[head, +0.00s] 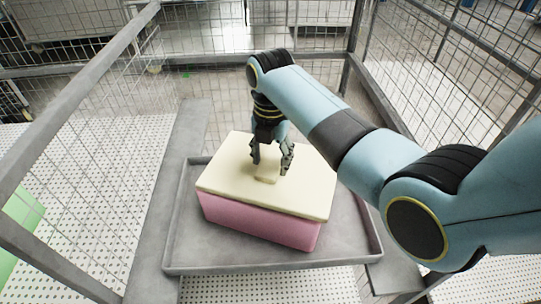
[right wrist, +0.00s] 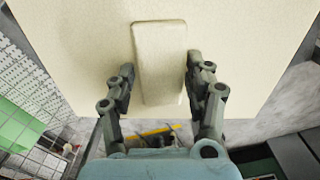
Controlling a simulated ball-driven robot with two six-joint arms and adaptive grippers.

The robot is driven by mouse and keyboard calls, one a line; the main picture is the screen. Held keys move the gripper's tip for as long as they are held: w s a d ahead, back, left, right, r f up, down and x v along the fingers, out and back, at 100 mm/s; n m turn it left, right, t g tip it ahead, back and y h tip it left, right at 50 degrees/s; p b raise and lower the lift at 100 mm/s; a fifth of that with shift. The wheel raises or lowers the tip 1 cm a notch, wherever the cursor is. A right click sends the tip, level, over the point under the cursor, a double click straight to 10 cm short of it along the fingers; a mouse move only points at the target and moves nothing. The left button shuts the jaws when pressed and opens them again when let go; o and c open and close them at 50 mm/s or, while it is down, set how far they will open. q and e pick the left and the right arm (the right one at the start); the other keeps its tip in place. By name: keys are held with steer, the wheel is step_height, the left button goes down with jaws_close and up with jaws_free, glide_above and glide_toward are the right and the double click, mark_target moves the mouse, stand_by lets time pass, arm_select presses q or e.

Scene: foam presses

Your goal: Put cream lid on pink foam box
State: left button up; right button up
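The cream lid (head: 240,189) lies on top of the pink foam box (head: 258,222) in the head view, roughly lined up with its edges. A raised cream grip block stands in the middle of the lid. The lid and its block fill the upper part of the right wrist view (right wrist: 85,50). My right gripper (head: 271,167) is just above the lid, its fingers on either side of the block. In the right wrist view both fingers (right wrist: 160,80) stand apart from the block with gaps showing. My left gripper is in neither view.
The box stands on a grey tray (head: 205,258) with low raised rims. Wire mesh cage walls (head: 90,115) with grey rails enclose the area at the left, back and right. A green panel (head: 14,228) shows at the far left. The tray has bare room around the box.

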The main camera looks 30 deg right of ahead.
mark_target(269, 161)
steer(key=shift+o, duration=1.3)
steer(key=shift+w+a, duration=0.15)
steer(key=shift+r, duration=0.2)
step_height(269, 161, up, 4)
steer(key=shift+r, duration=0.1)
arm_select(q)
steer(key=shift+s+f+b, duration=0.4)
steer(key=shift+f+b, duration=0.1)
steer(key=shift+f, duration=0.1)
arm_select(e)
step_height(269, 161, up, 8)
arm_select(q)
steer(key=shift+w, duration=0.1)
arm_select(e)
steer(key=shift+f, duration=0.2)
